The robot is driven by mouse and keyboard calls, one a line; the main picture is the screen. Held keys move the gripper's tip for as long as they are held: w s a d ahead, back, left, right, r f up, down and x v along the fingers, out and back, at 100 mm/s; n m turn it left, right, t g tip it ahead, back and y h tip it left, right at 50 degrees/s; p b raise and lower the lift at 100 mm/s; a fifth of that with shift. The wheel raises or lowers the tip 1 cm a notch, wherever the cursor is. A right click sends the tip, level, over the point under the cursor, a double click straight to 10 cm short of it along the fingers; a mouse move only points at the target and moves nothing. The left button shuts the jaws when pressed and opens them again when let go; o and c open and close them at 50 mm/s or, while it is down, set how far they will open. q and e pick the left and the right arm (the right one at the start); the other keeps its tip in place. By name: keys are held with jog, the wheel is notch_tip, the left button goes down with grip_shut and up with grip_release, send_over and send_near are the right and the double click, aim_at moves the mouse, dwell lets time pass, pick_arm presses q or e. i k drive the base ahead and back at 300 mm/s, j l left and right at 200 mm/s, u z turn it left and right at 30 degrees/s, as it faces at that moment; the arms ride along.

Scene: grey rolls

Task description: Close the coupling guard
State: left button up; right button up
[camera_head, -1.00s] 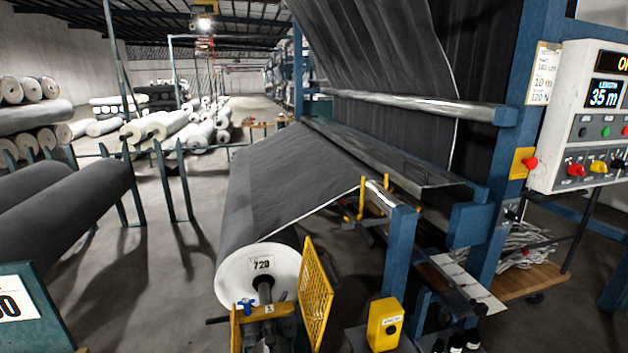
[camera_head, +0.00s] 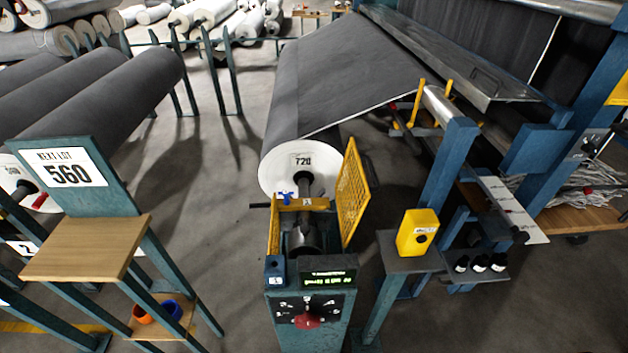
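The coupling guard is a yellow mesh panel (camera_head: 352,192) standing tilted open on the right side of the yellow coupling frame (camera_head: 303,203). The coupling and dark shaft (camera_head: 305,236) are uncovered between the frame's sides. Behind them is the grey fabric roll (camera_head: 287,125) with a white end labelled 720. A small blue handle (camera_head: 285,197) sits on the frame's left part. Below is a teal control post with a small display (camera_head: 328,277) and a red knob (camera_head: 307,321). Neither of my grippers shows in the view.
A yellow box (camera_head: 418,233) stands on a grey stand right of the guard. Bare floor (camera_head: 215,215) lies between the shelf and the coupling.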

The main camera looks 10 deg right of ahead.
aim_at(366, 187)
jog(key=i+l+u, duration=0.1)
jog(key=l+u, duration=0.2)
jog(key=l, duration=0.7)
jog(key=l+u, duration=0.3)
jog(key=l, duration=0.7)
jog(key=k+l, duration=0.1)
jog(key=k, duration=0.25)
